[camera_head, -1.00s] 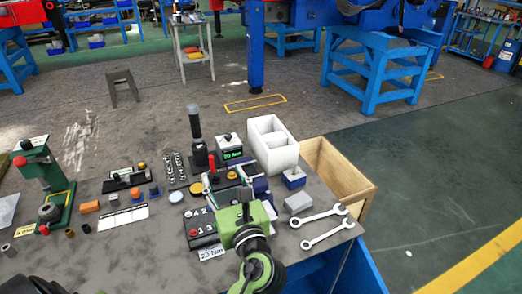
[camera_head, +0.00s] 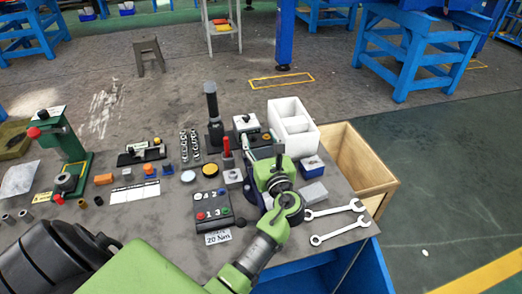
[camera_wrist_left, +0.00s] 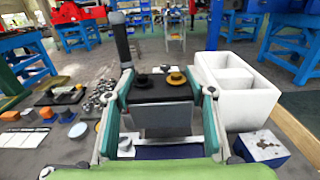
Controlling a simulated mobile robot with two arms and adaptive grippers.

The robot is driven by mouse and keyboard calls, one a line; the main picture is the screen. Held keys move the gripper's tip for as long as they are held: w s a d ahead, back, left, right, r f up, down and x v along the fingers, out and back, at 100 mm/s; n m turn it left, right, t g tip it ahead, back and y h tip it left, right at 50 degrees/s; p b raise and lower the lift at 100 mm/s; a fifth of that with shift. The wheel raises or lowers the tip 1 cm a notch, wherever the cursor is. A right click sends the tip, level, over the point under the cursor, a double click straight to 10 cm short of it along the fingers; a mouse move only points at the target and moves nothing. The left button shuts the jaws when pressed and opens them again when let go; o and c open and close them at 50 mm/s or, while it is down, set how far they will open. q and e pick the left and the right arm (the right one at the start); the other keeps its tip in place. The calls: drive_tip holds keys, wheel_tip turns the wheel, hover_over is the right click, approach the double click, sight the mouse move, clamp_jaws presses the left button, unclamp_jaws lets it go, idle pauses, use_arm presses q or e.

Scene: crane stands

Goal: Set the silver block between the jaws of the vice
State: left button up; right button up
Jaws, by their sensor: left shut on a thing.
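My left gripper (camera_head: 277,160) is over the right part of the bench. In the left wrist view its teal fingers (camera_wrist_left: 165,105) are shut on a grey, flat-faced piece (camera_wrist_left: 165,120) that looks like the silver block. The dark blue vice (camera_head: 250,192) is at the gripper, mostly hidden by it and my arm in the head view. A dark blue part also shows low between the fingers in the wrist view (camera_wrist_left: 165,153). I cannot tell whether the held piece touches the jaws. My right gripper is not in view.
A loose grey block (camera_head: 313,193) lies near two wrenches (camera_head: 335,209). A blue block with a silver top (camera_head: 310,166) and a white divided bin (camera_head: 293,125) stand to the right. A black button box (camera_head: 212,210) is left. A green press (camera_head: 68,155) stands far left.

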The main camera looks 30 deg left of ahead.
sight(261, 149)
use_arm(q)
drive_tip(key=shift+w+a+f, duration=0.3)
drive_tip(key=shift+w+f, duration=0.35)
drive_tip(key=shift+f, duration=1.7)
drive_tip(key=o, duration=1.6)
drive_tip(key=shift+f+b, duration=0.2)
drive_tip(key=shift+b, duration=0.1)
